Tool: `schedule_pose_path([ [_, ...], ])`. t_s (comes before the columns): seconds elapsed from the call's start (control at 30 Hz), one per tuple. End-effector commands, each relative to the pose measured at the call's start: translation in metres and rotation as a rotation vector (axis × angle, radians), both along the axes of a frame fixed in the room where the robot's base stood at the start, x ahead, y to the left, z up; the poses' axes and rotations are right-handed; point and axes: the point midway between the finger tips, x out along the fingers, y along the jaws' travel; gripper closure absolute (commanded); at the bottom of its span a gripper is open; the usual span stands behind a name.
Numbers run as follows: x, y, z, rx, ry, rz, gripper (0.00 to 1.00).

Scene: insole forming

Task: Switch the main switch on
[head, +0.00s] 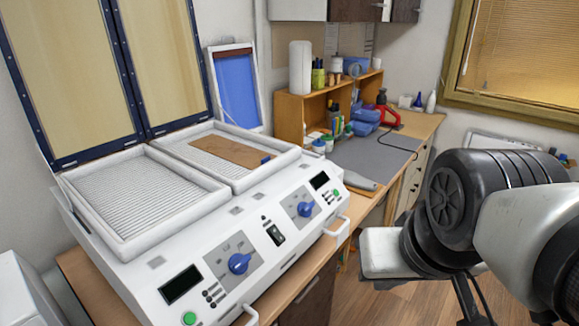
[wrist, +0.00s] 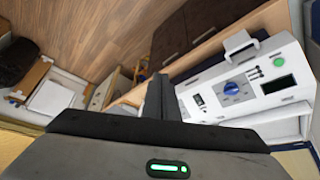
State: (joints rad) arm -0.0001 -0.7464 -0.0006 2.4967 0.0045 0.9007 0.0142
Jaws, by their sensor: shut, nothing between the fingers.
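The white forming machine (head: 135,258) stands on a wooden bench at left in the head view. Its main switch, a small dark rocker (head: 274,235), sits mid-panel between two blue knobs. Its rocker position is too small to tell. In the wrist view the switch (wrist: 199,100) shows small, just right of my fingers, left of a blue knob (wrist: 232,88). My gripper (wrist: 159,82) is shut and empty, with its dark fingers together. It appears in front of the panel, apart from the switch. In the head view my arm is at right; the fingertips cannot be made out clearly.
Two white handles (head: 338,232) stick out from the machine's front. Raised framed lids (head: 70,75) stand behind the trays. A brown sheet (head: 230,152) lies on the right tray. A shelf (head: 292,115) and grey mat (head: 370,157) are farther back. Wooden floor between is open.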

Motion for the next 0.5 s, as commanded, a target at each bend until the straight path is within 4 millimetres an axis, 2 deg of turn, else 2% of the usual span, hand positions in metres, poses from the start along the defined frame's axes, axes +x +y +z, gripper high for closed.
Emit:
schedule_pose_path([
  [0.07,0.006,0.004,0.000,0.055,0.010,-0.061,1.00],
  [0.17,0.021,0.013,0.000,0.207,0.045,-0.248,1.00],
  [0.27,0.047,0.028,0.000,0.432,0.112,-0.543,1.00],
  [0.5,0.124,0.060,0.000,0.938,0.363,-1.358,1.00],
])
